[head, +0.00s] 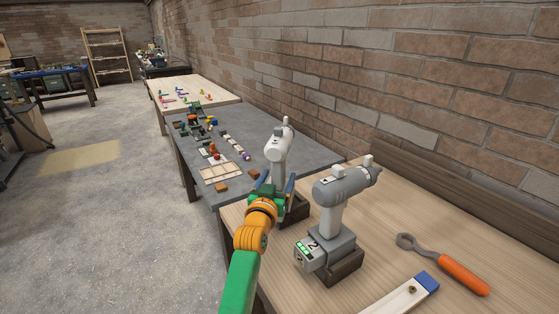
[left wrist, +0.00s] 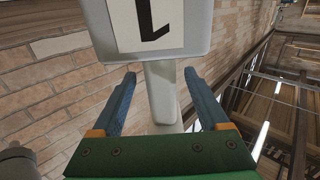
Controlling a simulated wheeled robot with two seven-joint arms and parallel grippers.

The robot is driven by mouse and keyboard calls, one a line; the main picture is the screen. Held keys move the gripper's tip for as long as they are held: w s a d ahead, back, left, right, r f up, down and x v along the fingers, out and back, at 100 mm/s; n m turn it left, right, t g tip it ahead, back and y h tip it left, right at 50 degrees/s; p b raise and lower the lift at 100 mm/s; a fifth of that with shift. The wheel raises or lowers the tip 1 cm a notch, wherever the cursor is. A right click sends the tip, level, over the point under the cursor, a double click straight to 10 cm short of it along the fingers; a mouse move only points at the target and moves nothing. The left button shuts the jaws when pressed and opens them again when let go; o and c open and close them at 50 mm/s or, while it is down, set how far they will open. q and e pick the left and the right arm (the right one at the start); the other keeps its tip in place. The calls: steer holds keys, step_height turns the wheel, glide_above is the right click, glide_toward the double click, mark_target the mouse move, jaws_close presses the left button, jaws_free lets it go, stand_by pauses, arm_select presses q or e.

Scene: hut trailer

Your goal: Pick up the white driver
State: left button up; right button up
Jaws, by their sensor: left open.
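Gaps show on both sides of the handle, so the gripper is open. A label with a dark mark shows at the top. My arm hides the driver's lower part in the head view. My right gripper is not in view.
A grey driver (head: 340,190) marked 2 stands close on the right in another dark block (head: 344,268). A wrench with an orange handle (head: 462,273) and a white, blue-ended bar (head: 402,300) lie nearer. A brick wall (head: 400,80) runs behind; small parts lie farther left.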

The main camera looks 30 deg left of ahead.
arm_select(q)
steer(key=w, duration=0.2)
steer(key=w+a+f, duration=0.1)
steer(key=shift+s+d+r, duration=0.15)
steer(key=shift+s+r, duration=0.05)
steer(key=shift+s, duration=0.1)
steer(key=shift+c, duration=1.3)
steer(key=shift+s, duration=0.1)
steer(key=c, duration=0.4)
jaws_close()
steer(key=shift+r, duration=0.1)
